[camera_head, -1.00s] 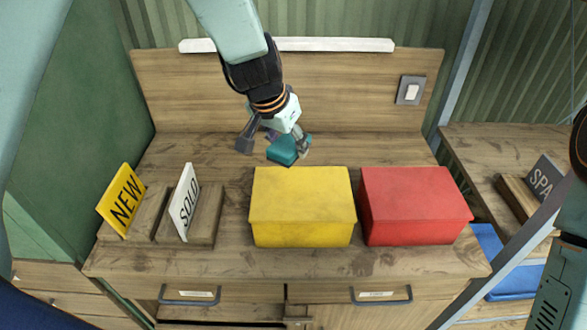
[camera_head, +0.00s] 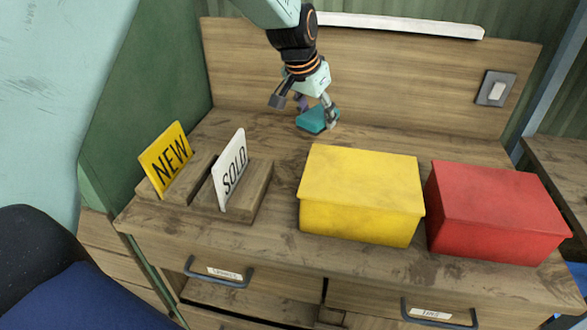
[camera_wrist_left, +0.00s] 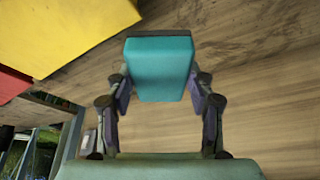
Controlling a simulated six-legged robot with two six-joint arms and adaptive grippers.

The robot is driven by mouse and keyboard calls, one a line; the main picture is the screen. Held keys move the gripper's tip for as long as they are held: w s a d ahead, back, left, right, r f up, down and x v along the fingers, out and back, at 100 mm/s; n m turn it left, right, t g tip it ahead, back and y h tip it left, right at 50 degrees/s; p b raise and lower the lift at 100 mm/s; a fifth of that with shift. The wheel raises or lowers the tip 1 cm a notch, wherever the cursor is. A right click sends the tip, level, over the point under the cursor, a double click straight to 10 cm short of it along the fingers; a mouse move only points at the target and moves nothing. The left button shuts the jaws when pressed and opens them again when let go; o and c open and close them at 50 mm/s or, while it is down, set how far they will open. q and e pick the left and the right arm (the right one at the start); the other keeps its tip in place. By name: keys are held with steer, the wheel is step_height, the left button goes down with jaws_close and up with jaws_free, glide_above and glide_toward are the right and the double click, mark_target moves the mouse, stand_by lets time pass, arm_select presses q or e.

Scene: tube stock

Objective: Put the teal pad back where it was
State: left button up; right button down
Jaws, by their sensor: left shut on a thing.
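The teal pad (camera_head: 316,119) is a small block at the back of the wooden desk, behind the yellow box. My left gripper (camera_head: 311,110) is shut on the pad, coming down from above. In the left wrist view the teal pad (camera_wrist_left: 160,67) sits between the two fingers of the left gripper (camera_wrist_left: 160,95). I cannot tell whether the pad touches the desk top. My right gripper is not in view.
A closed yellow box (camera_head: 361,190) and a red box (camera_head: 495,210) stand on the desk's front right. A NEW sign (camera_head: 166,159) and a SOLD sign (camera_head: 229,169) stand in wooden holders at left. The desk's back left is clear.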

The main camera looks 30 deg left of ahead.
arm_select(q)
steer(key=w+a+f+b, duration=0.2)
steer(key=a+f+b, duration=0.1)
steer(key=a, duration=0.3)
steer(key=b, duration=0.1)
glide_above(296, 157)
steer(key=s, duration=0.1)
steer(key=shift+n, duration=0.4)
step_height(296, 157, down, 6)
steer(key=shift+a+f, duration=0.1)
steer(key=f+b, duration=0.1)
steer(key=f, duration=0.2)
steer(key=shift+s+f, duration=0.2)
steer(key=shift+w+f, duration=0.2)
steer(key=shift+s, duration=0.15)
steer(key=o, duration=0.8)
steer(key=shift+f, duration=0.1)
steer(key=o, duration=0.5)
steer(key=shift+f, duration=0.1)
steer(key=shift+c, duration=0.2)
